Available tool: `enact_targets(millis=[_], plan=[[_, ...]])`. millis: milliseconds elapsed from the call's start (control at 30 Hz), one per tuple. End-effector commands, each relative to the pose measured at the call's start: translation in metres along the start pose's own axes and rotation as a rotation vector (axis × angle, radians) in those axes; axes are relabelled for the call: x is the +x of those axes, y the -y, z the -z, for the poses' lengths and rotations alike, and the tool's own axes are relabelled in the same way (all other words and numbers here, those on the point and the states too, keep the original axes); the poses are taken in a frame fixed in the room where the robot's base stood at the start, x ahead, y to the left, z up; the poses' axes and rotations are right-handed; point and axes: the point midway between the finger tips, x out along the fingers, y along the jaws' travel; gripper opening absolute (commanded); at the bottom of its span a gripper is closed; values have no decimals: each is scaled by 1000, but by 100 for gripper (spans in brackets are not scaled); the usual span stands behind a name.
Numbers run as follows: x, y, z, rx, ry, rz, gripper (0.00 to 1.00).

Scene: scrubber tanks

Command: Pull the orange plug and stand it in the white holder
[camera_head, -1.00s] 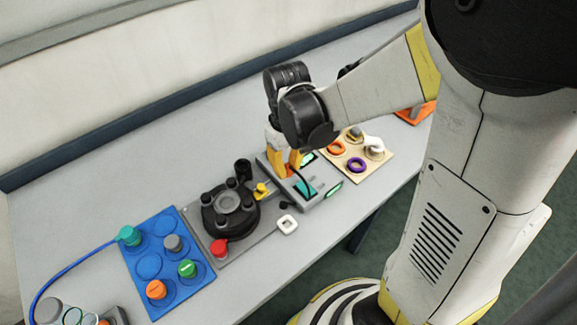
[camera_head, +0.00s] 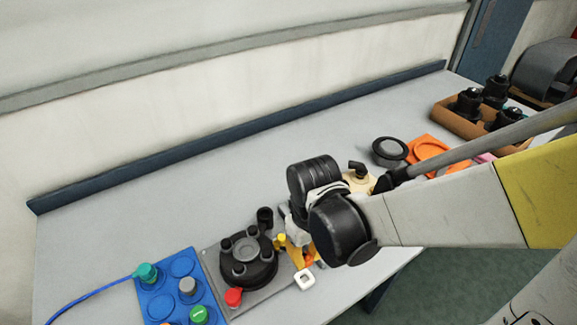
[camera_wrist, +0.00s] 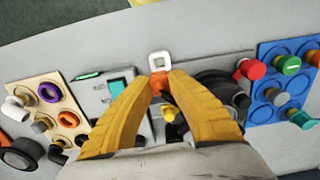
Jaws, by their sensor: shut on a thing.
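My gripper (camera_wrist: 161,80) has yellow fingers closed around a small orange plug (camera_wrist: 157,86), of which only part shows between the fingertips. In the head view, the gripper (camera_head: 307,261) is low over the front of the bench, with orange showing at its tips. The white holder (camera_head: 304,279), a small square with an opening, sits at the front edge of the bench just in front of the fingertips. It also shows in the wrist view (camera_wrist: 159,61), right beyond the tips. I cannot tell whether the plug touches the holder.
A black round fixture (camera_head: 243,257) with a red knob (camera_head: 234,296) stands just left. A blue board (camera_head: 158,294) with coloured caps is farther left. In the wrist view, a grey box with a teal screen (camera_wrist: 117,88) and a tan ring board (camera_wrist: 45,100) lie left.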

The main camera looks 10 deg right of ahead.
Motion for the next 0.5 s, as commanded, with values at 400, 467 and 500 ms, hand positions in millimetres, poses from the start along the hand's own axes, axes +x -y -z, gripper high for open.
enact_targets(millis=[400,467,500], plan=[[22,0,0,0,0,0,0],[27,0,0,0,0,0,0],[31,0,0,0,0,0,0]])
